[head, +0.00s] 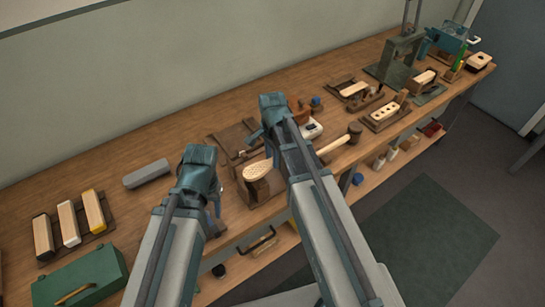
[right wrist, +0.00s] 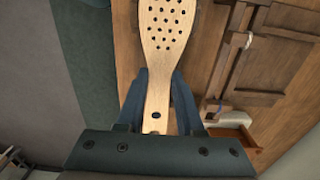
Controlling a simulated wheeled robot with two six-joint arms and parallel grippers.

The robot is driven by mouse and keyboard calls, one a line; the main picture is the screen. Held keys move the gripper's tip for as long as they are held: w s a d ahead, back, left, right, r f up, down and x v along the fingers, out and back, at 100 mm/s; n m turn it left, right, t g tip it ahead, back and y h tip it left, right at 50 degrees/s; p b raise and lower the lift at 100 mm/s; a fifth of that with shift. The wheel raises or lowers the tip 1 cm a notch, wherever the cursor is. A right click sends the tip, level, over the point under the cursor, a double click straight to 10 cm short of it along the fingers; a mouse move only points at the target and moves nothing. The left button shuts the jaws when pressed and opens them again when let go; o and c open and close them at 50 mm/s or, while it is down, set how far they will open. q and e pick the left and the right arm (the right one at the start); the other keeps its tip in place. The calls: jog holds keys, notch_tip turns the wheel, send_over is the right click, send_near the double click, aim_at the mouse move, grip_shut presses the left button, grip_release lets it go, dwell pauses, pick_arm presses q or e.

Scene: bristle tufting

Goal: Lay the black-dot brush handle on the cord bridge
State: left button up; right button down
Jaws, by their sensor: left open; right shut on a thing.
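The brush handle is pale wood with a head full of dark holes; it shows in the head view (head: 258,169) and in the right wrist view (right wrist: 165,20). A black dot marks its narrow neck. My right gripper (right wrist: 159,88) is shut on the neck, one finger on each side, with the perforated head pointing away from my wrist. A dark wooden fixture (right wrist: 238,50) with a crossbar and a pale cord lies to the right in the right wrist view; it may be the cord bridge. My left gripper (head: 214,205) is open and apart from the handle.
A grey block (head: 146,174) lies on the bench at left. Several brush blocks on a dark rack (head: 70,225) and a green box (head: 82,278) are further left. A mallet (head: 340,140) lies right of my right arm. Several fixtures crowd the bench's far right.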

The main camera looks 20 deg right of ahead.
pick_arm(q)
jog(key=shift+f, duration=0.15)
pick_arm(e)
jog(key=shift+f, duration=0.2)
dwell(0.3)
pick_arm(q)
jog(key=shift+f+b, duration=1.2)
jog(key=shift+b, duration=0.15)
pick_arm(e)
jog(key=shift+f, duration=1.2)
pick_arm(q)
jog(key=shift+f+b, duration=0.45)
pick_arm(e)
jog(key=shift+f, duration=0.4)
jog(key=shift+c, duration=2.3)
grip_release()
jog(key=o, duration=0.4)
pick_arm(q)
jog(key=shift+r, duration=0.15)
pick_arm(e)
jog(key=shift+r, duration=0.15)
